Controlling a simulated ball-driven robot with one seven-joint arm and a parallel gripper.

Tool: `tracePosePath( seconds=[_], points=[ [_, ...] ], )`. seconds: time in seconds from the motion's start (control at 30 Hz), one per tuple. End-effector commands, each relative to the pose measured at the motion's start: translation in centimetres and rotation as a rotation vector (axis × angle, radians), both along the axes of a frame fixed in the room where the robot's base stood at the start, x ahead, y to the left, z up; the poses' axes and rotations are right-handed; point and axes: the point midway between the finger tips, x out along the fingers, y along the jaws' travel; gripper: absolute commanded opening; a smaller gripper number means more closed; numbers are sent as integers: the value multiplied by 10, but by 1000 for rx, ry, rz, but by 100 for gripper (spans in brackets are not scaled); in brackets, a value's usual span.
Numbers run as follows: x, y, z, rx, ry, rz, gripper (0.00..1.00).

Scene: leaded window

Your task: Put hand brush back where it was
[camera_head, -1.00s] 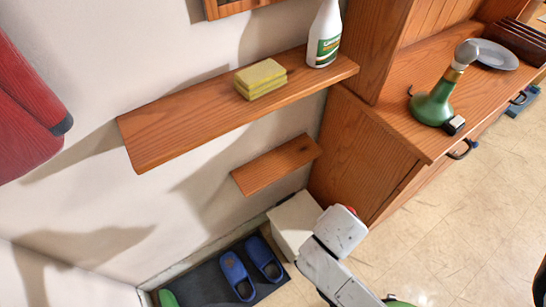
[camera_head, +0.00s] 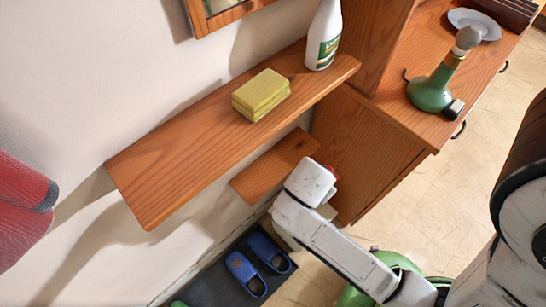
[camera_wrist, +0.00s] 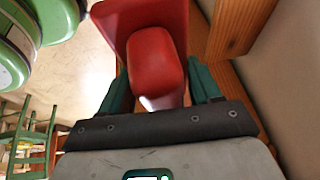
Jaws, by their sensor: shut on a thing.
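A red thing, likely the hand brush (camera_wrist: 155,55), sits between the teal fingers of my gripper (camera_wrist: 162,88) in the wrist view. The fingers are shut on it. It has a rounded red part in front of a wider, flat red part. In the head view my gripper is mostly hidden behind my white wrist, and only a bit of red shows at its right. My wrist is over the right end of the small lower wooden shelf (camera_head: 268,172). The long upper shelf (camera_head: 185,150) is above that.
A wooden cabinet (camera_head: 365,150) bearing a green bottle (camera_head: 432,92) stands right. Blue slippers (camera_head: 243,273) lie below on a dark mat. The lower shelf's visible top is bare.

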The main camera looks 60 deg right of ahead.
Motion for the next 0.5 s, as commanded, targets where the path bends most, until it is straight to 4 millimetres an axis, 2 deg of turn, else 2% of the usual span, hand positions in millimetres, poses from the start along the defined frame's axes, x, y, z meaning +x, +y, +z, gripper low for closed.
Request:
tracePosePath(
  seconds=[0.03,0.5],
  points=[
    [14,-4,2,-1,-5,1,30],
    [120,-34,2,-2,-2,0,30]
  ],
)
